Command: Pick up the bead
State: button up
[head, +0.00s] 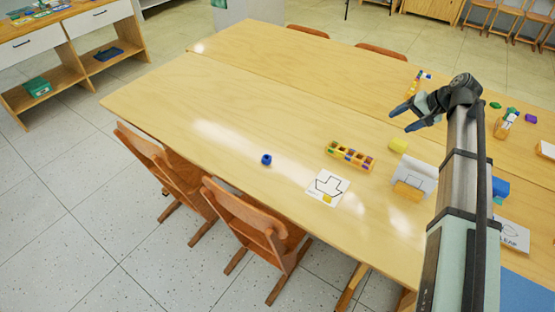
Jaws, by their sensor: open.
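A small blue bead (266,159) sits alone on the light wooden table (225,113), left of the middle and near the front edge by the chairs. My gripper (398,117) is above the table, up and to the right of the bead and well apart from it. Its two fingers point left and are spread, with nothing between them.
A compartmented wooden tray (350,155) with coloured pieces and a white drawing card (328,187) lie right of the bead. Wooden chairs (248,222) line the front edge. The table's left is clear.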

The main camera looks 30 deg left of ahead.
jog(key=s+a+r+m+g+y, duration=0.3)
jog(key=s+a+m+y, duration=0.3)
jog(key=s+a+m, duration=1.45)
jog(key=n, duration=0.3)
send_near(264, 157)
jog(key=shift+s+a+f+m, duration=0.15)
jog(key=shift+s+a+f, duration=0.1)
jog(key=shift+a+f, duration=0.3)
jog(key=shift+s+a+f+m, duration=0.1)
jog(key=shift+s+a+f, duration=0.1)
jog(key=shift+a+f, duration=0.3)
jog(key=shift+w+a+r+x, duration=0.1)
jog(key=shift+w+x, duration=0.05)
jog(key=shift+x, duration=0.75)
jog(key=shift+w+a+r+x, duration=0.1)
jog(key=shift+r+x, duration=0.05)
jog(key=shift+x, duration=0.7)
jog(key=shift+w+r+x, duration=0.1)
jog(key=shift+w+x, duration=0.05)
jog(key=shift+x, duration=0.75)
jog(key=shift+s, duration=0.1)
jog(key=shift+c, duration=0.4)
jog(key=c, duration=1)
jog(key=shift+o, duration=0.2)
